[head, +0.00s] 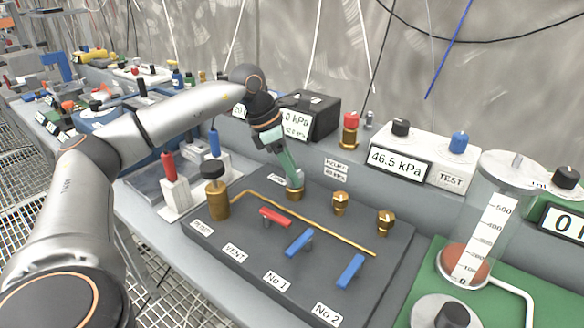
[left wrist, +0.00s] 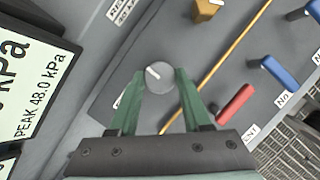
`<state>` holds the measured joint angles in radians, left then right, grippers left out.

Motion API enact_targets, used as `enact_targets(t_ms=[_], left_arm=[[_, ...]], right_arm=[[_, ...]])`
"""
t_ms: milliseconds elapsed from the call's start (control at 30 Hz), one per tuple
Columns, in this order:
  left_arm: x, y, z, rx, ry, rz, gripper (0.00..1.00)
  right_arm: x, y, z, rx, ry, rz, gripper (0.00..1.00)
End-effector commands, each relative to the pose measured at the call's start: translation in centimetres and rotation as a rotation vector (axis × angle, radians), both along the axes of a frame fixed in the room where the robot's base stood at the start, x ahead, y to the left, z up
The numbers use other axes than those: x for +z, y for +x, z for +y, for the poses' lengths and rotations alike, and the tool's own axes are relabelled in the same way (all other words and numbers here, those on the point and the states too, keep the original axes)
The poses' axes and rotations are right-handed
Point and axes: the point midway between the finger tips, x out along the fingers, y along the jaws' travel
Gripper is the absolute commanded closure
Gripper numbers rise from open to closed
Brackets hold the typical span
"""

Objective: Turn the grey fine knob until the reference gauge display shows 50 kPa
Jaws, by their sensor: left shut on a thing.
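The grey fine knob (left wrist: 160,77) is round with a white mark in the left wrist view. It sits between the two green fingers of my left gripper (left wrist: 160,92), which is shut on it. In the head view my left gripper (head: 292,183) reaches down to the back of the dark valve panel, and its fingers hide the knob. A black box display (head: 297,122) behind the gripper is partly covered; its lower line ends in 48.0 kPa. The left wrist view shows this display (left wrist: 28,80) cropped, reading PEAK 48.0 kPa. I cannot read its main value in full.
The dark panel (head: 225,255) carries a red lever (head: 275,217), two blue levers, brass fittings and a brass pipe. A white box display (head: 398,162) reads 46.5 kPa. A clear cylinder (head: 500,215) stands on a green mat at right. My right gripper is not in view.

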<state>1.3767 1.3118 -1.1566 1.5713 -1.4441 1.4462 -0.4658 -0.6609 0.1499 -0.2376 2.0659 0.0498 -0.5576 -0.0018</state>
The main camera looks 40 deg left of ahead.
Motion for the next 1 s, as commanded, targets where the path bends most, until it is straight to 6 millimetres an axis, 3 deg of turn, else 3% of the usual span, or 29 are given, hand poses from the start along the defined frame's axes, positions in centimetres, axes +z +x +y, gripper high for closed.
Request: enact_targets(t_ms=[767, 1000], left_arm=[[0.4, 0.4, 0.1, -0.605, -0.004, 0.0, 1.0], [0.2, 0.4, 0.1, -0.744, -0.002, -0.001, 1.0]], right_arm=[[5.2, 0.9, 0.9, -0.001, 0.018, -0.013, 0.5], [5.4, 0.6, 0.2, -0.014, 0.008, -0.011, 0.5]])
